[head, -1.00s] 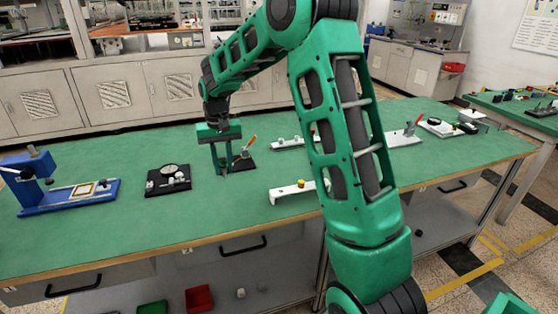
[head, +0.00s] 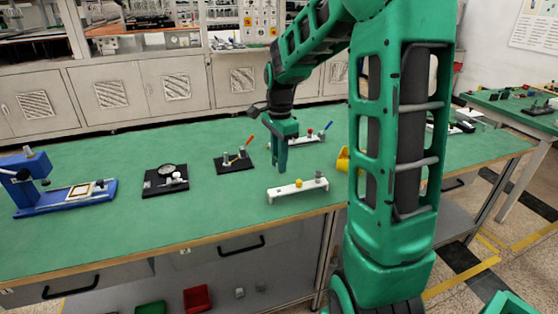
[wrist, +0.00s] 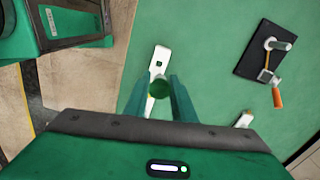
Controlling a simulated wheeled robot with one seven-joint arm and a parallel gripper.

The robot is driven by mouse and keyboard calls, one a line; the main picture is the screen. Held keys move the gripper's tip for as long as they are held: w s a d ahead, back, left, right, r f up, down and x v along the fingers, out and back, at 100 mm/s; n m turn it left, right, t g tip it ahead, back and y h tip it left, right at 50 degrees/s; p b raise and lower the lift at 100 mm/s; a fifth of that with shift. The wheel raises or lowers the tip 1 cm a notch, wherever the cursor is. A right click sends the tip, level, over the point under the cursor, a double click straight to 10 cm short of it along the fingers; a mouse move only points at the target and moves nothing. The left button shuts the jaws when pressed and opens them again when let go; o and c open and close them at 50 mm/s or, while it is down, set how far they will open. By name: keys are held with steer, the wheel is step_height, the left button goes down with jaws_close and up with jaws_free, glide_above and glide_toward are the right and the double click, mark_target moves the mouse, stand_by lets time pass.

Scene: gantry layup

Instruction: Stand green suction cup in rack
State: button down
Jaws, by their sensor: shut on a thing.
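My gripper (wrist: 161,93) is shut on the green suction cup (wrist: 158,86), which sits between its two fingers in the wrist view. The white rack (wrist: 158,66) lies below them, partly hidden by the cup and fingers. In the head view my gripper (head: 282,171) points down above the left part of the rack (head: 282,193). A yellow cup (head: 298,183) stands near the rack's middle and a grey piece (head: 318,175) at its right end. The green cup cannot be made out in the head view. A gap between cup and rack cannot be judged.
A black board (head: 235,165) with grey posts and an orange-handled tool stands back left. Another white rack (head: 302,141) with small pieces is behind my gripper. A black plate (head: 165,188) and a blue fixture (head: 62,195) are further left. A yellow object (head: 343,160) is partly behind my arm.

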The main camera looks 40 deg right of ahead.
stand_by(0.4)
steer(key=shift+f, duration=2.95)
steer(key=shift+f, duration=1.35)
steer(key=c, duration=1.4)
jaws_free()
step_height(320, 180, up, 11)
steer(key=shift+f, duration=0.2)
